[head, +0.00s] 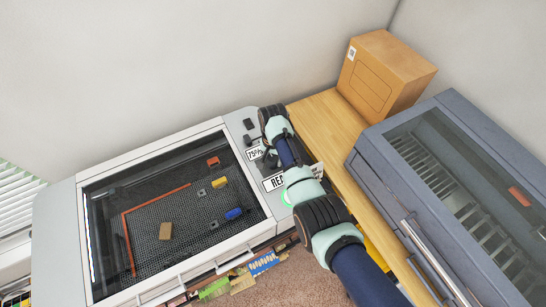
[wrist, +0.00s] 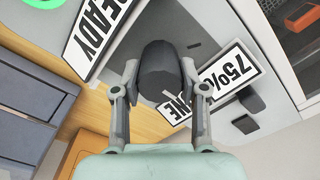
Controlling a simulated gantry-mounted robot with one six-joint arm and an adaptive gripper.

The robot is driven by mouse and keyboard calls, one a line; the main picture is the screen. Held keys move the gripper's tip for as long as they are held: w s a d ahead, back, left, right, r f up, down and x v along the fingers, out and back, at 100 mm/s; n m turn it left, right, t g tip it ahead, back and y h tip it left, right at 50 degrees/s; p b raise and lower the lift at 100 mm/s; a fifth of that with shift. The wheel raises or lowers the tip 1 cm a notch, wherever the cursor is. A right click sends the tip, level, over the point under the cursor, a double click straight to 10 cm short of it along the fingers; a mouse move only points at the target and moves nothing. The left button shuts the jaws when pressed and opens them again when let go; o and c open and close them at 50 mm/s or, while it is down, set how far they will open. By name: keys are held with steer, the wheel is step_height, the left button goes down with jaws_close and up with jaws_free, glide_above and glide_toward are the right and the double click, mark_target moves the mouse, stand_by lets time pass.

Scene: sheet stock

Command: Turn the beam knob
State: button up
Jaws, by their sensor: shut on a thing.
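The beam knob (wrist: 160,62) is a dark grey, faceted round knob on the light grey control panel (wrist: 222,28) of a machine. My gripper (wrist: 160,80) is shut on it, with one finger on each side of the knob in the wrist view. A white sign reading "75%" (wrist: 230,75) lies partly behind the right finger; part of its lettering is covered. A "READY" sign (wrist: 92,35) is at upper left. In the head view my arm hides most of the knob, and the "75%" sign (head: 256,153) shows beside the arm.
The machine's glass lid (head: 150,250) covers a dark mesh bed with small coloured pieces. Two dark switches (head: 247,123) sit on the panel. A wooden table (head: 325,125) with a cardboard box (head: 385,72) and a grey-blue machine (head: 395,190) stand to the right.

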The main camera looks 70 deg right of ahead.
mark_target(272, 157)
steer(key=n, duration=0.6)
steer(key=shift+r+p, duration=0.15)
steer(key=shift+p, duration=0.2)
steer(key=n, duration=0.6)
steer(key=shift+w, duration=0.1)
steer(key=o, duration=0.9)
steer(key=shift+c, duration=0.2)
step_height(272, 157, up, 12)
stand_by(0.3)
